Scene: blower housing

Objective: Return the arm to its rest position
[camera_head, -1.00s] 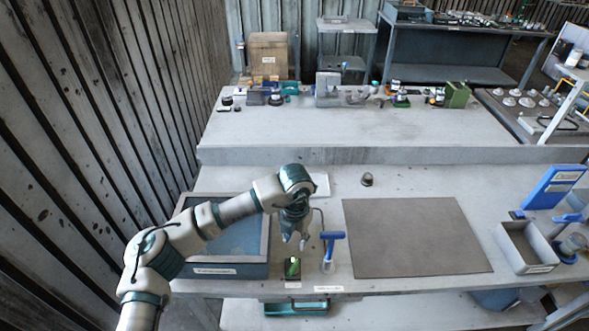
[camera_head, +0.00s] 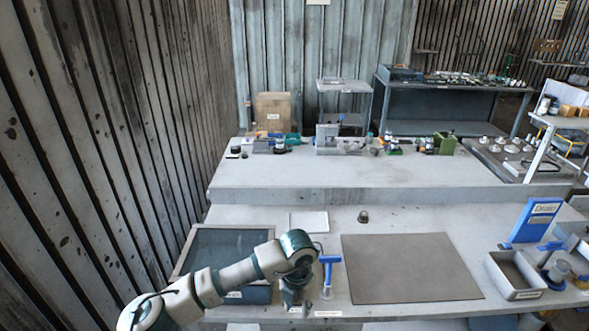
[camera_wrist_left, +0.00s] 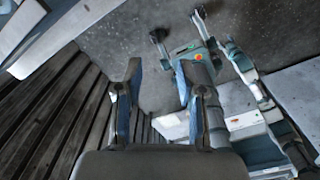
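My left arm, white and teal, comes in from the lower left in the head view. Its left gripper (camera_head: 293,303) points down near the front edge of the near bench, left of the blue T-handled tool. The wrist partly covers it there. In the left wrist view the two fingers of the left gripper (camera_wrist_left: 156,70) stand apart with nothing between them. My right gripper is in neither view.
The near bench (camera_head: 400,215) carries a blue-grey tray (camera_head: 188,250) under my forearm, a blue T-handled tool (camera_head: 329,262), a brown mat (camera_head: 408,268) and a grey bin (camera_head: 514,275). A slatted wall (camera_head: 110,140) rises along the left.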

